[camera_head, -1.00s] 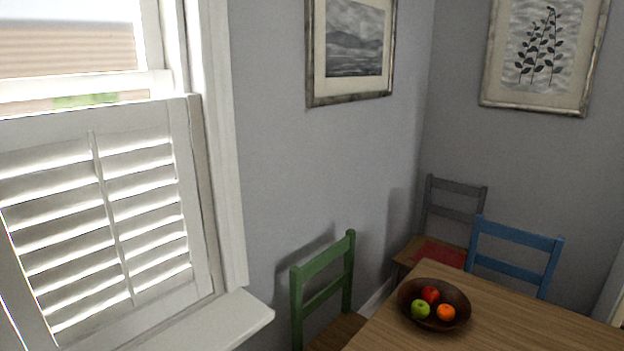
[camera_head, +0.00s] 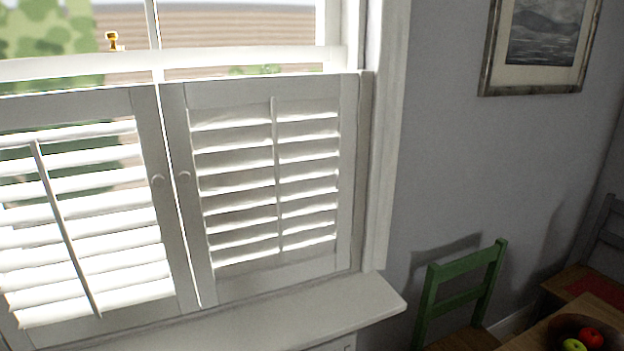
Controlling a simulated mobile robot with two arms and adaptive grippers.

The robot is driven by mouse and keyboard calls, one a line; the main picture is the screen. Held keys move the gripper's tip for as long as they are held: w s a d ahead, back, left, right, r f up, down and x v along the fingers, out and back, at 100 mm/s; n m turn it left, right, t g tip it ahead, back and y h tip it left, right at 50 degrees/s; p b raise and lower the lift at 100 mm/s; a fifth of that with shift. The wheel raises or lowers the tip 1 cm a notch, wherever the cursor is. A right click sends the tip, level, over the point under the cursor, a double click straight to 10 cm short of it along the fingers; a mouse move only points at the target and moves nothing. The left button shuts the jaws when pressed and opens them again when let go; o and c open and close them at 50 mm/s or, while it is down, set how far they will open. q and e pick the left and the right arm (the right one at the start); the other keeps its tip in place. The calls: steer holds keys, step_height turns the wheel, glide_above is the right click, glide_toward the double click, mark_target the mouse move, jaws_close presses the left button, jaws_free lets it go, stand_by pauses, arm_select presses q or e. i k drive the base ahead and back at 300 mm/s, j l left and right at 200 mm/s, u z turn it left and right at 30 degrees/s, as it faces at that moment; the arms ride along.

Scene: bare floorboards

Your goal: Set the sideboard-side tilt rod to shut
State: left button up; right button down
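Two white shutter panels cover the lower window. The right panel (camera_head: 354,180) has a vertical tilt rod (camera_head: 276,170) down the middle of its slats, which are tilted with narrow bright gaps between them. The left panel (camera_head: 150,200) has a slanting tilt rod (camera_head: 65,228), and its slats stand more open, with greenery and light showing through. No sideboard is in view, so I cannot tell from this view which rod is on its side. Neither of my grippers shows.
A white window sill (camera_head: 300,318) juts out below the shutters. Right of it stand a green chair (camera_head: 465,293) and a wooden table (camera_head: 520,342) with a dark fruit bowl (camera_head: 612,335). A framed picture (camera_head: 540,45) hangs on the grey wall.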

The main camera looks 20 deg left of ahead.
mark_target(33, 143)
steer(key=i+j+u, duration=0.3)
steer(key=j, duration=0.15)
steer(key=i+j+u, duration=0.25)
steer(key=j, duration=0.15)
steer(key=u, duration=0.4)
steer(key=j+u, duration=0.1)
steer(key=u, duration=0.65)
steer(key=i+j+u, duration=0.1)
steer(key=u, duration=0.25)
